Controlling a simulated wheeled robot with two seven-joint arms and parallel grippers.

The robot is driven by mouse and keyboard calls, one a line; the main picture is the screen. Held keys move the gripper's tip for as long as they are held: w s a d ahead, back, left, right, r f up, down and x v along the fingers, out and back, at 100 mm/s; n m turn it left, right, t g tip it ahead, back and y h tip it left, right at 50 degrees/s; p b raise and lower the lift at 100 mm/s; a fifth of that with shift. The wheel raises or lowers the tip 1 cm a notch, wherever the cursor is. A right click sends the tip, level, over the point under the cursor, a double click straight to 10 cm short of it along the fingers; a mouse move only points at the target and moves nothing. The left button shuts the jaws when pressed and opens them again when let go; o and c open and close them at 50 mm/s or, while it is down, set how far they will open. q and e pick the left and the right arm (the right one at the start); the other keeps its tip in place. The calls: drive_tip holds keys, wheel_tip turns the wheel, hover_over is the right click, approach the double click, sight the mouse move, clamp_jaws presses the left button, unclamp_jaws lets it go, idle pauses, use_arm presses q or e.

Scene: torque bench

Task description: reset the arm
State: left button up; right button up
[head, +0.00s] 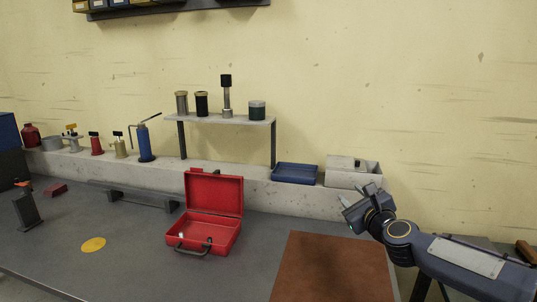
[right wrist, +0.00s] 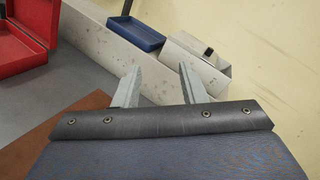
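My right arm (head: 460,262) comes in from the right in the head view. Its gripper (head: 356,205) is above the bench near the right end of the concrete ledge. In the right wrist view the two fingers (right wrist: 157,85) are apart with nothing between them, so the gripper is open and empty. The ledge, a blue tray and a pale box show beyond the fingertips. My left gripper does not show in either view.
An open red case (head: 205,236) stands on the grey bench (head: 130,262), left of a brown mat (head: 325,272). A blue tray (head: 295,173) and a pale box (head: 345,177) sit on the ledge (head: 255,182). A shelf (head: 222,119) holds several cylinders. The bench's front middle is mostly clear.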

drive_tip(key=s+a+f+n+g+y+p, duration=0.1)
drive_tip(key=s+a+n+g+y+p, duration=0.35)
drive_tip(key=s+n, duration=1.05)
drive_tip(key=s+d+f+n+g+h+p, duration=0.1)
drive_tip(key=s+n, duration=0.3)
drive_tip(key=s, duration=0.5)
drive_tip(key=s+d+f+n+g+h, duration=0.1)
drive_tip(key=s+f+n+g, duration=0.2)
drive_tip(key=s, duration=0.6)
drive_tip(key=s+d+f+n+g+h+p, duration=0.1)
drive_tip(key=s+f+n+g, duration=0.2)
drive_tip(key=s, duration=0.5)
drive_tip(key=shift+s+d+n+h+p, duration=0.15)
drive_tip(key=shift+s+n+h+p, duration=0.2)
drive_tip(key=shift+n, duration=0.45)
